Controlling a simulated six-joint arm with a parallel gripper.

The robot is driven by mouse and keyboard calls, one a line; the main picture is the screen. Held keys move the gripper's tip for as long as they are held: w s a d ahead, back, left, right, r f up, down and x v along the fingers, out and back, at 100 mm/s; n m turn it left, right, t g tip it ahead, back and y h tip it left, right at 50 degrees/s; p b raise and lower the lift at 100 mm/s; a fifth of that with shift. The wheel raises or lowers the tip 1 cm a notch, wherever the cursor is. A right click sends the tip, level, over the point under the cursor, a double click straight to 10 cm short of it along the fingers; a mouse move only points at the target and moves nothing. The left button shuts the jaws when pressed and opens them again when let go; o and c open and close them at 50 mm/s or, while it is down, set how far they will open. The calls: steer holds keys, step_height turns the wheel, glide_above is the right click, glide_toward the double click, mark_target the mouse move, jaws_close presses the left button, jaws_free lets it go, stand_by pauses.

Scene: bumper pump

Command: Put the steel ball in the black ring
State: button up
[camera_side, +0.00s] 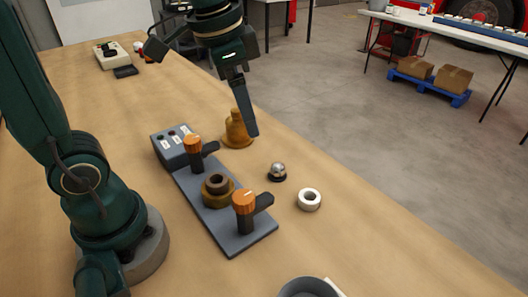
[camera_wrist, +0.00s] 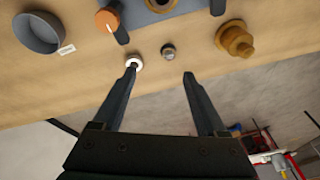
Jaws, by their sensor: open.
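The steel ball (camera_side: 278,168) is on the table to the right of the grey fixture, and it also shows in the wrist view (camera_wrist: 168,48). It appears to sit in a small black ring (camera_side: 277,178), whose dark rim shows around its base. My gripper (camera_wrist: 160,70) is open and empty, with its two fingers apart. In the wrist view the ball lies just beyond the gap between the fingertips. In the side view my gripper (camera_side: 252,130) is above the table, up and left of the ball, near the brass stepped part (camera_side: 237,132).
A white ring (camera_side: 309,199) lies close to the ball, toward the lower right. The grey fixture plate (camera_side: 237,240) carries orange-topped clamps (camera_side: 244,198) and a brass cup (camera_side: 218,200). A grey bowl (camera_wrist: 38,34) with a label is nearby. The table's right edge is clear.

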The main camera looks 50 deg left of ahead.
steer(key=s+d+f+n+t, duration=0.1)
steer(key=s+n, duration=0.3)
steer(key=s, duration=0.4)
steer(key=shift+s+f+t, duration=0.2)
steer(key=shift+f+t, duration=0.6)
steer(key=shift+f, duration=0.05)
